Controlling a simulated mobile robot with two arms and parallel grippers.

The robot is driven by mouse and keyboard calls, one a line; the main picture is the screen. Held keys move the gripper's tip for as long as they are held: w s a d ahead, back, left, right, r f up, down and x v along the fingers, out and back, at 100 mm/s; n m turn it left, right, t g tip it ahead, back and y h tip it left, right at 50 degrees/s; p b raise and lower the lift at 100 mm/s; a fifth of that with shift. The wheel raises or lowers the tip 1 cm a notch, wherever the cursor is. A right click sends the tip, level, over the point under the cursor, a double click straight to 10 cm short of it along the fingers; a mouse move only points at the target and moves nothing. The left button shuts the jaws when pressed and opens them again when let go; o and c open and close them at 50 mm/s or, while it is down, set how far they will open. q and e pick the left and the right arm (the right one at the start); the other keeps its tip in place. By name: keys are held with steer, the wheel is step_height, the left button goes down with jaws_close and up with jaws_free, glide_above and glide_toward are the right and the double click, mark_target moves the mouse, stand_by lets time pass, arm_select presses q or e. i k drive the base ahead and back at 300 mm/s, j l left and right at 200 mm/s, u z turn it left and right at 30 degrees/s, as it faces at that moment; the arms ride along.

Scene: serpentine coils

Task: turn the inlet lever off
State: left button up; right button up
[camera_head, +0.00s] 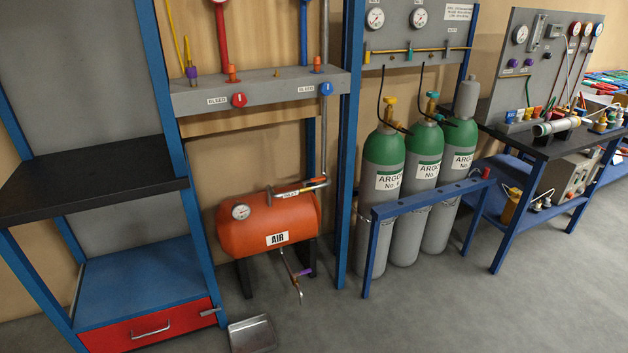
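An orange tank (255,222) labelled AIR stands low at centre left, with a round gauge (240,211) on its left end. A metal pipe (318,184) runs down the wall and bends left over the tank top. A small white tag (287,195) sits on this pipe, its text too small to read surely. A small orange piece (306,189) lies along the pipe beside the tag; I cannot tell if it is the inlet lever or how it is set. A drain pipe with a purple handle (303,272) hangs below the tank. Neither gripper is in view.
A grey shelf (262,90) with a red knob (239,99) and a blue knob (327,88) is above the tank. Blue posts flank it. Green-topped argon cylinders (383,160) stand right behind a blue rail (425,199). A metal dustpan-like tray (252,335) lies on the floor. Floor at front right is clear.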

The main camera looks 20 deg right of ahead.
mark_target(323, 178)
steer(key=i+l, duration=0.15)
steer(key=i, duration=0.25)
steer(key=i+l+u, duration=0.1)
steer(key=i, duration=0.35)
